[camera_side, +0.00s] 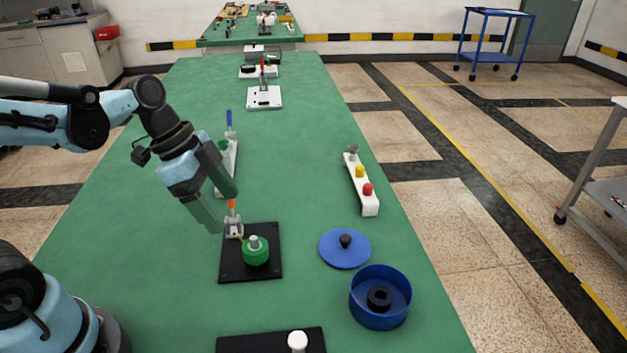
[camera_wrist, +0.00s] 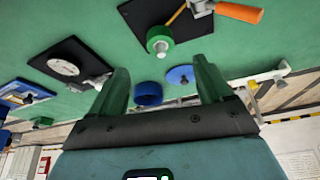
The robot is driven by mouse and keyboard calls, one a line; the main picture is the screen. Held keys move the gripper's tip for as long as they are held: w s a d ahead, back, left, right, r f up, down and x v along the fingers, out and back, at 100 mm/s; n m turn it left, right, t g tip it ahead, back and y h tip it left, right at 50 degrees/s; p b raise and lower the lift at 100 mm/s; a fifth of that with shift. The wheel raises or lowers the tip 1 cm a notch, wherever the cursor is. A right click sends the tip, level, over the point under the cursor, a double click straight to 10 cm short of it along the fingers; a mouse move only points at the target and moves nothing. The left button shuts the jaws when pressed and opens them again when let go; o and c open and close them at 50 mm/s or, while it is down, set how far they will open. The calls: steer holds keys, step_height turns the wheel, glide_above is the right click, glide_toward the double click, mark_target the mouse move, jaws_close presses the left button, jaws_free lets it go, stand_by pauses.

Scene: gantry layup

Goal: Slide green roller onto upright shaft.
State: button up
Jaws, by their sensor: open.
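The green roller (camera_side: 257,254) sits on a black square plate (camera_side: 231,270), around the pale upright shaft (camera_side: 253,240), whose end shows above the roller. In the wrist view the roller (camera_wrist: 158,36) also surrounds the pale shaft end (camera_wrist: 162,48). My gripper (camera_side: 220,209) is open and empty, above and left of the roller and apart from it. In the wrist view its two fingers (camera_wrist: 161,66) are wide apart, with the roller beyond them. How far down the shaft the roller sits is partly hidden.
A clamp with an orange handle (camera_wrist: 240,12) stands at the plate's back edge, close to my gripper. A blue bowl (camera_side: 380,313) holding a black ring and a blue lid (camera_side: 335,252) are to the right. A second black plate (camera_side: 250,345) is in front. A white button bar (camera_side: 361,186) lies behind.

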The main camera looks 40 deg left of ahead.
steer(key=shift+v, duration=0.8)
steer(key=n+t+y, duration=0.1)
steer(key=n, duration=0.2)
steer(key=a+n+t+y, duration=0.1)
steer(key=n+t, duration=0.1)
steer(key=n, duration=0.2)
steer(key=n+t+y, duration=0.1)
steer(key=n, duration=0.3)
steer(key=shift+w+a+r+t+y, duration=0.15)
steer(key=shift+a+r+t+y, duration=0.15)
steer(key=shift+a+t, duration=0.1)
